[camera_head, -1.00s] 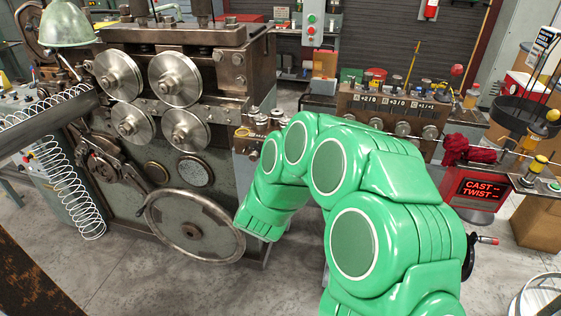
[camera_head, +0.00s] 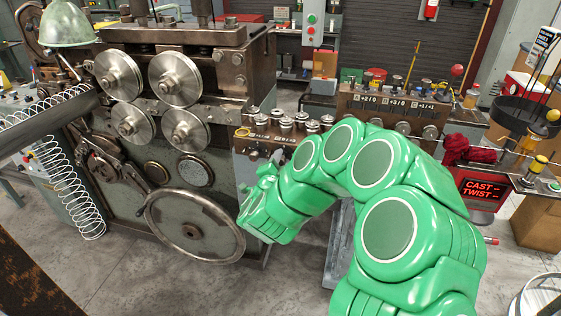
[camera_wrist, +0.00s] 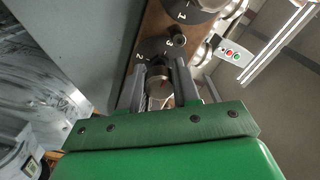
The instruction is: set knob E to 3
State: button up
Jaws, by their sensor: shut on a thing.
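In the wrist view my gripper (camera_wrist: 160,70) is shut on a small dark, brownish knob (camera_wrist: 158,88) between its two grey fingers. A black dial (camera_wrist: 155,48) with white figures, 2 and what looks like 3, lies just beyond the knob. No letter is readable, so I cannot tell from the frames whether this is knob E. The knob's pointer is hidden by the fingers. In the head view my gripper (camera_head: 264,180) is at the left end of the green arm, low in front of the bench with small knobs; the contact is too small to see there.
A second dark dial (camera_wrist: 192,10) with a 1 sits close beyond the held knob. The coiler's large handwheel (camera_head: 195,226) stands left of my gripper. Several small metal knobs (camera_head: 286,122) line the bench top. A red CAST/TWIST display (camera_head: 481,190) is at right.

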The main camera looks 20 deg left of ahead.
jog(key=o, duration=1.1)
jog(key=shift+c, duration=0.2)
jog(key=s, duration=0.7)
jog(key=shift+s, duration=0.4)
